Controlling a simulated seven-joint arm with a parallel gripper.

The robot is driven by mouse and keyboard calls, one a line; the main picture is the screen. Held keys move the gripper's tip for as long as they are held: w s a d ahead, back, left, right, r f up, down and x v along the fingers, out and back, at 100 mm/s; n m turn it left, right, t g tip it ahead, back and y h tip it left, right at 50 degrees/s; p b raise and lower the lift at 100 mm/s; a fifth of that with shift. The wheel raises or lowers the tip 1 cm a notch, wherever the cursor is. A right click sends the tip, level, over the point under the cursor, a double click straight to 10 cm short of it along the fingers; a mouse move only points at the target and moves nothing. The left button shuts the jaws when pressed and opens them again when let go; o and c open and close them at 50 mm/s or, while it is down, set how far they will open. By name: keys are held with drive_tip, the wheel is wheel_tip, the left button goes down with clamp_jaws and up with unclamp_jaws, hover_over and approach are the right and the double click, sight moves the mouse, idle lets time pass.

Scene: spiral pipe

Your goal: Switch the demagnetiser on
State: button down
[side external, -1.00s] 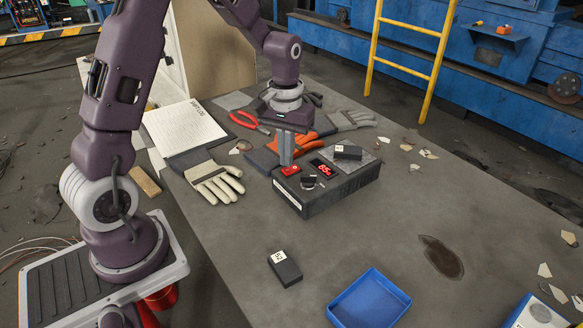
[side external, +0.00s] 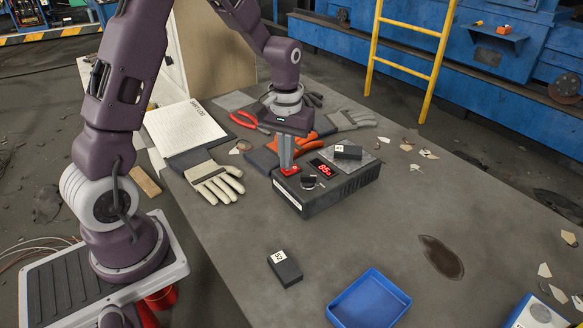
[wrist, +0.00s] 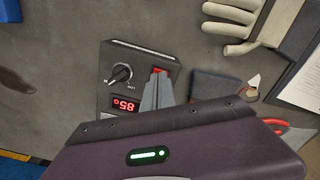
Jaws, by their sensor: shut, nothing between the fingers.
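The demagnetiser (side external: 335,196) is a dark box on the table, with a black knob and a red-digit display (side external: 325,169) that is lit. Its red switch (side external: 291,172) is at the left end of the top face, and also shows in the wrist view (wrist: 161,71). My gripper (side external: 287,166) is shut and empty, pointing down with its fingertips at the switch. In the wrist view the fingers (wrist: 157,82) cover part of the switch. I cannot tell whether they touch it or which way it is set.
A dark labelled block (side external: 348,152) lies on the far right end of the demagnetiser. Another block (side external: 285,268) and a blue tray (side external: 335,311) are on the near table. Gloves (side external: 217,184) and red-handled pliers (side external: 246,120) lie at the left and behind.

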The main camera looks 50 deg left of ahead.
drive_tip(key=shift+f, duration=0.45)
drive_tip(key=shift+r, duration=3.45)
drive_tip(key=s+d+r+m+t, duration=0.3)
drive_tip(key=s+d+r, duration=0.4)
drive_tip(key=s+r, duration=0.3)
drive_tip(key=s+d+r+m+t, duration=0.1)
drive_tip(key=s+d+m+t, duration=0.1)
drive_tip(key=s, duration=0.9)
drive_tip(key=shift+s+d+m+t, duration=0.2)
drive_tip(key=shift+d+m+t, duration=0.1)
drive_tip(key=shift+d+m, duration=0.3)
